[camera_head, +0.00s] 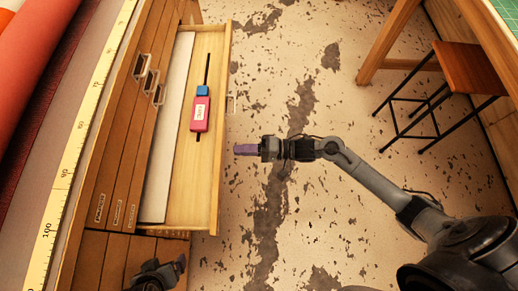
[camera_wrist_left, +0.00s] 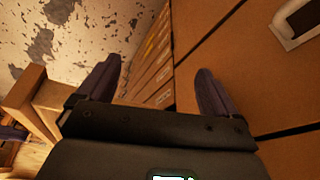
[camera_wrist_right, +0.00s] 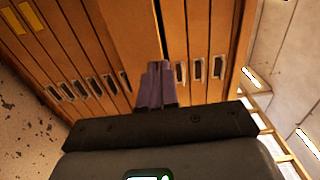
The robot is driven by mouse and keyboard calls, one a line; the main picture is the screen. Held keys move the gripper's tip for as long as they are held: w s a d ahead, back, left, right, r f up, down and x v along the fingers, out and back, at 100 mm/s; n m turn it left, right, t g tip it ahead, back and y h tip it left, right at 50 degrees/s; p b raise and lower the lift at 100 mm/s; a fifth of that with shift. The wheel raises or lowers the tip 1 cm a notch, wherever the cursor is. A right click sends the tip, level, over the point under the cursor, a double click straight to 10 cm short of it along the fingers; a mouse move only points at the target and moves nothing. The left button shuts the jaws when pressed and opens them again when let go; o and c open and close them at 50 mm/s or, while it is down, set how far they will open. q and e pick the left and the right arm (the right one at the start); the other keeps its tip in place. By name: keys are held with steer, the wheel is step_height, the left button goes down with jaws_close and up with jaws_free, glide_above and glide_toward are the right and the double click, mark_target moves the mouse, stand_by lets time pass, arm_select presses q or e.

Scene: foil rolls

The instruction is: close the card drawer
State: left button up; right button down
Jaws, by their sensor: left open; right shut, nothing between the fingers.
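The card drawer (camera_head: 214,185) stands pulled out from the wooden cabinet (camera_head: 113,160) in the head view. A pink and blue object (camera_head: 200,115) with a dark rod lies inside, beside a pale strip. My right gripper (camera_head: 240,149) is shut and empty, just outside the drawer's front panel and pointing towards it, with a small gap seen from above. In the right wrist view its closed fingers (camera_wrist_right: 157,75) face wooden fronts with label holders. My left gripper (camera_head: 178,264) is open near the cabinet's lower drawers; its spread fingers (camera_wrist_left: 156,82) show in the left wrist view.
A stool (camera_head: 470,68) and a wooden table (camera_head: 390,40) stand at the upper right. The worn floor (camera_head: 330,110) between is clear.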

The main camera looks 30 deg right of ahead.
mark_target(221, 150)
steer(key=shift+b+x, duration=0.6)
steer(key=shift+x, duration=1.1)
arm_select(q)
steer(key=shift+f, duration=0.9)
steer(key=shift+r, duration=0.1)
